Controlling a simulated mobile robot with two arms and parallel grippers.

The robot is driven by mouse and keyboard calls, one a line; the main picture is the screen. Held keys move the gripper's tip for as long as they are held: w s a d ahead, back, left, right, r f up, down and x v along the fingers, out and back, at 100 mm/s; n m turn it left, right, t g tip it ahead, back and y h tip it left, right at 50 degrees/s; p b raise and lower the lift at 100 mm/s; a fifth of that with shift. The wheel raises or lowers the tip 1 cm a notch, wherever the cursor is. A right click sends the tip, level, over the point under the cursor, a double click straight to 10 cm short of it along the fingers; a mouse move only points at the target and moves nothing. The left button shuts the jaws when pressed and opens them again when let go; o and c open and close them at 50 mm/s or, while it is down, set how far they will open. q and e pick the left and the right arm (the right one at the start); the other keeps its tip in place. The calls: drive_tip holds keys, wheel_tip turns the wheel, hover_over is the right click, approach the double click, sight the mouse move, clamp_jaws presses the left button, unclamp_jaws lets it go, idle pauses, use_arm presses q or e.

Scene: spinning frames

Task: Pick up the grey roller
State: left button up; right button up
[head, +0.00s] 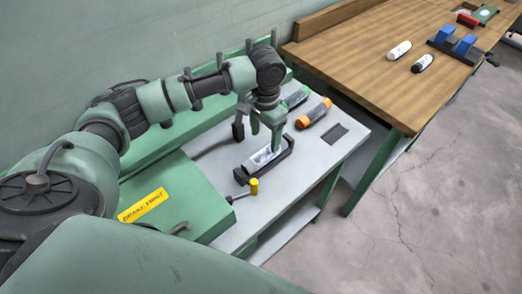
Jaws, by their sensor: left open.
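A pale grey roller (262,156) lies in a black cradle (241,177) on the light grey bench top (218,151). My left gripper (259,136) is open, fingers pointing down, just above and behind the roller. I cannot tell whether a finger touches it. The gripper partly covers the roller's far side. My right gripper is not in view.
An orange and dark roller (314,113) and a green and dark one (296,98) lie behind the gripper. A yellow-handled tool (254,187) lies in front of the cradle. A wooden table (375,75) at the right holds a white roller (399,50), a black-and-white roller (422,63) and a blue-blocked fixture (466,44).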

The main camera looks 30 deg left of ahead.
sight(265, 151)
use_arm(q)
drive_tip(key=shift+s+d+f+p, duration=0.15)
drive_tip(key=shift+f+p, duration=0.1)
drive_tip(key=shift+f, duration=0.2)
drive_tip(key=shift+s+d+f+p, duration=0.15)
drive_tip(key=shift+f+p, duration=0.05)
drive_tip(key=shift+f, duration=0.2)
drive_tip(key=f, duration=0.2)
drive_tip(key=f+p, duration=0.1)
drive_tip(key=shift+s+f, duration=0.25)
drive_tip(key=shift+f, duration=0.4)
drive_tip(key=c, duration=1.2)
clamp_jaws()
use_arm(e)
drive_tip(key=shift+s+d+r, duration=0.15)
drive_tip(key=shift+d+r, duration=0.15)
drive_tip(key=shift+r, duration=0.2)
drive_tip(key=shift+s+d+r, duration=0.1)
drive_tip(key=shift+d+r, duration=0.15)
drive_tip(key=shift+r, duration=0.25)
use_arm(q)
drive_tip(key=shift+w+r, duration=0.1)
